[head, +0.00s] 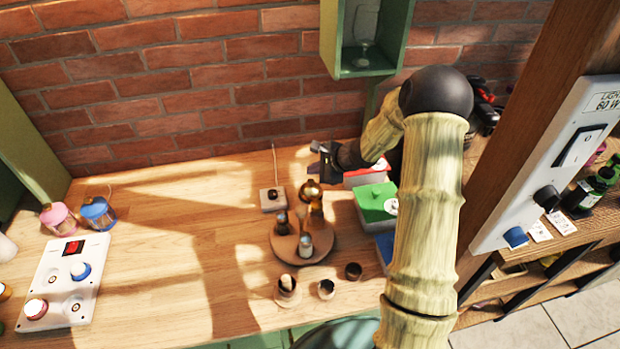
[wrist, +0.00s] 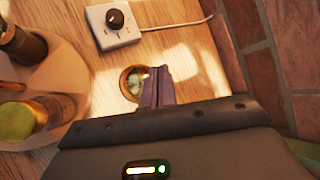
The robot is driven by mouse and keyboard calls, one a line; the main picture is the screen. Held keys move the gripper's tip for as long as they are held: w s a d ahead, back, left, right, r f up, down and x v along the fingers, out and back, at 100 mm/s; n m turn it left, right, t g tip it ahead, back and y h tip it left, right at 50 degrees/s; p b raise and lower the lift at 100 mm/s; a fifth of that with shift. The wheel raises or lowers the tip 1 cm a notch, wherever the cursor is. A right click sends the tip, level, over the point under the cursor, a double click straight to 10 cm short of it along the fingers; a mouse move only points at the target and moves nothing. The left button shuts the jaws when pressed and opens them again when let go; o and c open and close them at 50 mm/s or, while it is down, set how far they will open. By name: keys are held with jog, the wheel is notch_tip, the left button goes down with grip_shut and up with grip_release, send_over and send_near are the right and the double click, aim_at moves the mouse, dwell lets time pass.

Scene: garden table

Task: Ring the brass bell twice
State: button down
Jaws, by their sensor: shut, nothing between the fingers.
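The brass bell (head: 311,188) is a small shiny golden shape on the wooden table, beside the round wooden tray. In the wrist view the bell (wrist: 131,84) shows as a round brass rim, partly hidden behind my fingers. My gripper (head: 318,162) is shut and empty, and appears just above the bell in the head view. In the wrist view my gripper's fingers (wrist: 157,78) lie together over the bell's right side. I cannot tell whether they touch it.
The round tray (head: 283,254) holds several small bottles. A white box with a dark knob (head: 273,198) and a cable stands left of the bell; it also shows in the wrist view (wrist: 113,24). A green box (head: 376,202) stands to the right. The brick wall (head: 200,90) is behind.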

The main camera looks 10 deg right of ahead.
notch_tip(320, 180, up, 4)
jog(key=shift+r+p, duration=0.1)
jog(key=shift+p, duration=1)
jog(key=s+a+r+n+g, duration=0.1)
jog(key=s+n, duration=0.1)
jog(key=s, duration=0.2)
jog(key=s+a+r+n+g+h, duration=0.1)
jog(key=s+n, duration=0.2)
jog(key=s, duration=0.1)
jog(key=s+a+r+n+g+h, duration=0.1)
jog(key=s+r+n, duration=0.1)
jog(key=s+n, duration=0.1)
jog(key=shift+s+a, duration=0.3)
jog(key=shift+s, duration=0.55)
jog(key=s+d+r+n+h, duration=0.1)
jog(key=s+r+n+h, duration=0.1)
jog(key=s+n, duration=0.3)
jog(key=s+d+r+n+g+h, duration=0.1)
jog(key=s+n, duration=0.4)
jog(key=s, duration=0.6)
jog(key=shift+d+r+n+h, duration=0.35)
jog(key=shift+r+h, duration=0.25)
jog(key=shift+r, duration=0.1)
jog(key=shift+s, duration=0.1)
